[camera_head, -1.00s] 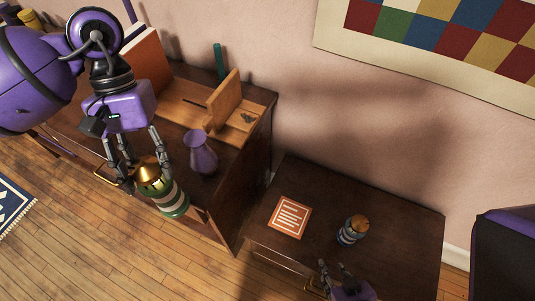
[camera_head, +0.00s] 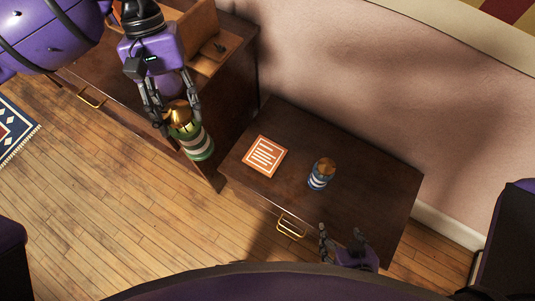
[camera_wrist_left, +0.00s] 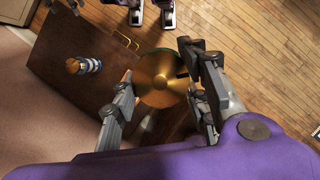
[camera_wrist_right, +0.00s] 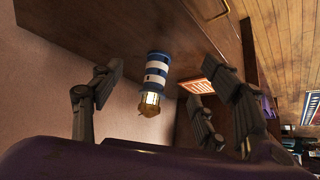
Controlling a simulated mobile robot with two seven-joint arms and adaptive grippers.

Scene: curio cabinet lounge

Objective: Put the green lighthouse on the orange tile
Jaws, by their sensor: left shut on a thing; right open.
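The green lighthouse (camera_head: 195,141), white-banded with a gold top, is held by my left gripper (camera_head: 173,113), which is shut on it near the top. It hangs tilted in front of the taller cabinet, left of the tile. In the left wrist view its gold top (camera_wrist_left: 161,78) sits between the fingers. The orange tile (camera_head: 265,156) with white lines lies flat on the low dark table (camera_head: 350,205), with nothing on it. It also shows in the right wrist view (camera_wrist_right: 197,87). My right gripper (camera_head: 342,238) is open and empty at the table's front edge.
A blue-and-white lighthouse (camera_head: 321,174) with a gold top stands on the table, right of the tile. The taller cabinet (camera_head: 225,100) rises at the left of the table, with a wooden holder (camera_head: 205,55) on it. The table's right part is clear.

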